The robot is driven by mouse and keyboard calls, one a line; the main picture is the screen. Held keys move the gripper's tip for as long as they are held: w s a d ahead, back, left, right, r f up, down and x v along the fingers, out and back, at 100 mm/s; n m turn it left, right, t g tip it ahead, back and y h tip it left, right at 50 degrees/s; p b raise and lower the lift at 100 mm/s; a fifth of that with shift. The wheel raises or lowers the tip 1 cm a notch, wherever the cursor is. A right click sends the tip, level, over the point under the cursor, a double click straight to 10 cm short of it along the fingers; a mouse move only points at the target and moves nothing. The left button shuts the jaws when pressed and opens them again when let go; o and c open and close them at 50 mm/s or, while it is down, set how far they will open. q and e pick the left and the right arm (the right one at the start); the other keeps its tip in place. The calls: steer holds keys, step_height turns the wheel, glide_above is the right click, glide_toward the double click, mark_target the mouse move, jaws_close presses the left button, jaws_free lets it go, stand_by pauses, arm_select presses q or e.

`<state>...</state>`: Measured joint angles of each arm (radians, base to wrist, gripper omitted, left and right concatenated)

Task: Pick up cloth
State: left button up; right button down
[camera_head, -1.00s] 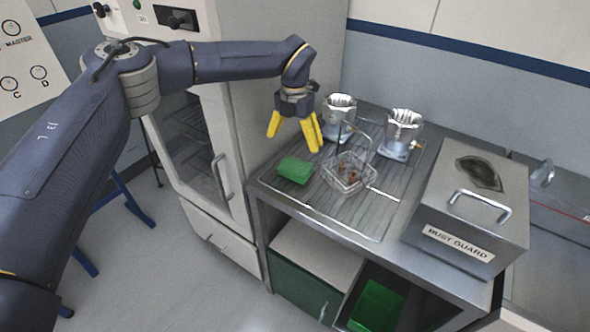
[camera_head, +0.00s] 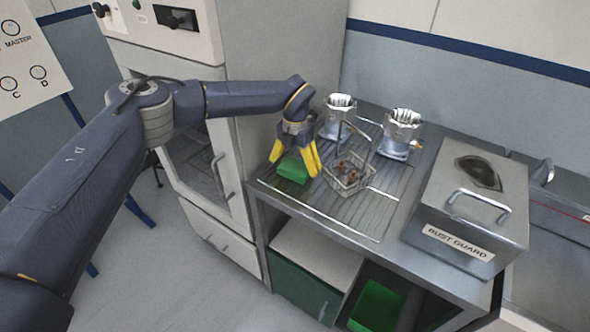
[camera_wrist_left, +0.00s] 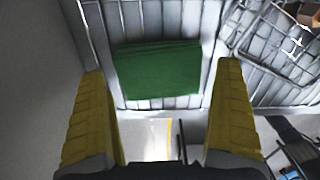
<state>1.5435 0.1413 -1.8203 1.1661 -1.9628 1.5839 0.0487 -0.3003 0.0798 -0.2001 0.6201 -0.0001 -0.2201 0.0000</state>
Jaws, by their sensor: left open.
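The green folded cloth (camera_head: 292,169) lies on the grooved metal worktop, near its left edge. It also shows in the left wrist view (camera_wrist_left: 160,70), lying beyond and between the two fingers. My left gripper (camera_head: 293,167) is open with yellow fingers, pointing down over the cloth, one finger to each side of it. In the left wrist view the open fingers (camera_wrist_left: 160,105) hold nothing. I cannot tell whether the fingertips touch the worktop. My right gripper is not in view.
A wire basket (camera_head: 348,176) with small brown parts stands just right of the gripper. Two machined housings (camera_head: 338,118) (camera_head: 401,135) stand behind. A metal dust guard box (camera_head: 470,205) is at the right. A green bin (camera_head: 375,305) sits on the shelf below. The worktop's front is clear.

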mark_target(295, 166)
arm_select(q)
steer(key=shift+f, duration=0.75)
steer(key=c, duration=0.9)
steer(key=shift+r, duration=0.15)
step_height(295, 166, up, 20)
steer(key=shift+f, duration=0.1)
